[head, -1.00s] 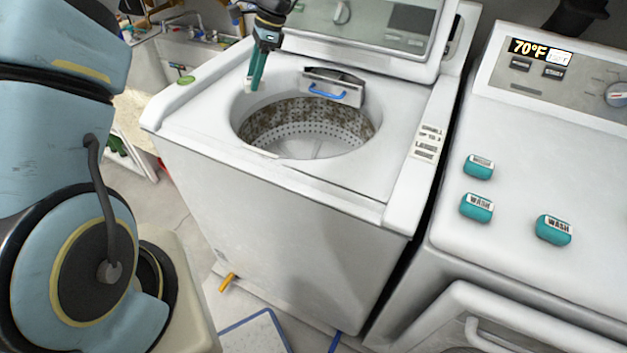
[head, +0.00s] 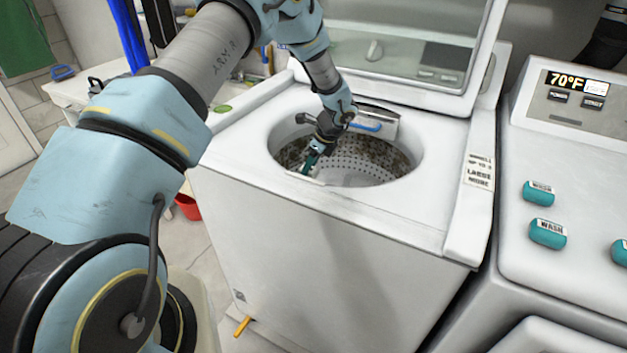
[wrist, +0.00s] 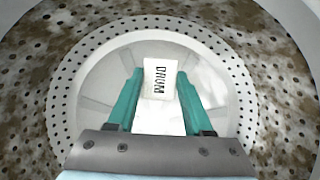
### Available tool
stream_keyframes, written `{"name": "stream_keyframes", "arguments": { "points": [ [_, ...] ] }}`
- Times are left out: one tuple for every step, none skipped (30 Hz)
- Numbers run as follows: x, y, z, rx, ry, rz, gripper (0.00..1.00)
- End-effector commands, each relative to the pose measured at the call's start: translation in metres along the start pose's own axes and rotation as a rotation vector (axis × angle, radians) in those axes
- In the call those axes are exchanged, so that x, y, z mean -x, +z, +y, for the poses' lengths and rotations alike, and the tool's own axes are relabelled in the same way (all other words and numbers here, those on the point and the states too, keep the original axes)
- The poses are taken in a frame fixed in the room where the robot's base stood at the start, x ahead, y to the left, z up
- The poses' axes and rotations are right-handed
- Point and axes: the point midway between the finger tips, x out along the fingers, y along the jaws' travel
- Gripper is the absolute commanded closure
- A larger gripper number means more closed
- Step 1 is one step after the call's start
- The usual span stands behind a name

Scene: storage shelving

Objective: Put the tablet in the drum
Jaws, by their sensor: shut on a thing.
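The tablet (wrist: 160,110) is a white block with a "DRUM" label, held between the teal fingers of my gripper (wrist: 159,78) in the wrist view. In the head view my gripper (head: 312,163) reaches down into the opening of the top-loading washer, at the left side of the drum (head: 390,160). The drum has a perforated wall with brown grime, which also surrounds my gripper in the wrist view (wrist: 280,75). The pale drum floor lies below the tablet. I cannot tell how far above the floor the tablet is.
The washer's lid (head: 405,40) is open behind the drum. A blue-handled dispenser (head: 375,123) sits at the opening's back rim. The machine at right (head: 560,170) carries teal "WASH" blocks (head: 547,233). A red bucket (head: 188,206) stands on the floor at left.

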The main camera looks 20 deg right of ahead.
Motion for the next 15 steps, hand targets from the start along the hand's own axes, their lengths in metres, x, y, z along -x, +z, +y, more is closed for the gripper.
{"name": "stream_keyframes", "arguments": {
  "points": [
    [-0.003,-0.001,0.000,0.000,0.001,0.000,1.00],
    [-0.005,-0.002,0.000,0.000,0.001,0.000,1.00],
    [-0.010,-0.004,0.001,0.000,0.002,0.001,1.00],
    [-0.014,-0.006,0.001,-0.001,0.003,0.000,1.00],
    [-0.018,-0.007,0.001,-0.001,0.003,0.000,1.00],
    [-0.024,-0.010,0.001,0.000,0.003,0.000,1.00],
    [-0.028,-0.011,0.001,0.001,0.003,0.000,1.00],
    [-0.032,-0.013,0.001,0.000,0.003,0.000,1.00],
    [-0.036,-0.015,0.001,0.000,0.002,0.000,1.00],
    [-0.038,-0.015,0.000,0.000,0.001,0.000,1.00],
    [-0.040,-0.016,0.000,0.001,0.000,0.000,1.00],
    [-0.041,-0.017,0.000,0.002,-0.001,0.000,1.00],
    [-0.041,-0.017,0.000,0.002,-0.001,0.000,1.00],
    [-0.042,-0.017,0.000,0.002,-0.001,0.000,1.00],
    [-0.042,-0.017,0.000,0.002,-0.001,0.000,1.00]
  ]
}}
